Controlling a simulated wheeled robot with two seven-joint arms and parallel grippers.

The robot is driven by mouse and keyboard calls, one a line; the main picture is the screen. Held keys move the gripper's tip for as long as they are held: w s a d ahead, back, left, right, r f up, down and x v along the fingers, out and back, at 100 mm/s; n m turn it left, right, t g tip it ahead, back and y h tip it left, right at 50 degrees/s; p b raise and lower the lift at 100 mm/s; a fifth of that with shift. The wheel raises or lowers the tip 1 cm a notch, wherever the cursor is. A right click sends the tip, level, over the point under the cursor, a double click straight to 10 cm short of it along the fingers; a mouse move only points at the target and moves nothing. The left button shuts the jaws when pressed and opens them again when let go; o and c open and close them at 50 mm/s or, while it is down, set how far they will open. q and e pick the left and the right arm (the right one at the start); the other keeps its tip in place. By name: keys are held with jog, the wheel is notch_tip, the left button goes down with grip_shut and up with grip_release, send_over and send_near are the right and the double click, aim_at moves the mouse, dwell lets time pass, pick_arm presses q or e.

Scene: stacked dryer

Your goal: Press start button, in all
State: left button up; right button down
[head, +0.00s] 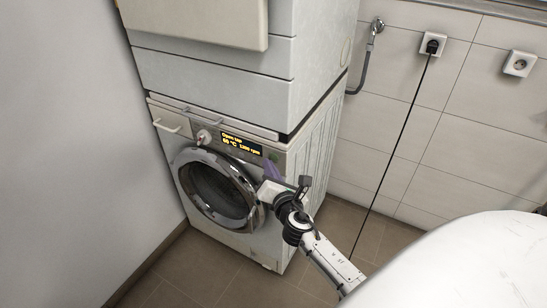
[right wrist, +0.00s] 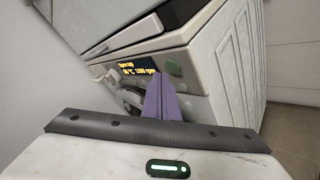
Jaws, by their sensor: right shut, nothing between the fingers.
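The front-loading washing machine (head: 225,185) stands under a stacked white unit. Its panel has a lit display (head: 241,145) with yellow text, including "60 °C" and "1200 rpm". A round greenish button (head: 273,156) is right of the display; it also shows in the right wrist view (right wrist: 174,67). My right gripper (head: 270,168) has its purple fingers shut and empty, just below the button. In the right wrist view the closed fingertips (right wrist: 158,76) lie just left of and below the button. I cannot tell whether they touch the panel. My left gripper is not in view.
The round door (head: 215,190) is closed, with a dial (head: 204,136) and drawer (head: 171,122) above it. A wall (head: 60,130) stands close on the left. A black cord (head: 396,150) hangs from a socket at right. Tiled floor is clear in front.

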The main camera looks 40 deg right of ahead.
jog(key=shift+d, duration=0.1)
jog(key=shift+w+d, duration=0.2)
jog(key=shift+d, duration=0.1)
jog(key=shift+w+d, duration=0.15)
jog(key=shift+d, duration=0.2)
dwell(0.9)
jog(key=shift+a, duration=0.1)
jog(key=shift+s+a, duration=0.35)
jog(key=shift+a, duration=0.25)
jog(key=shift+a, duration=0.1)
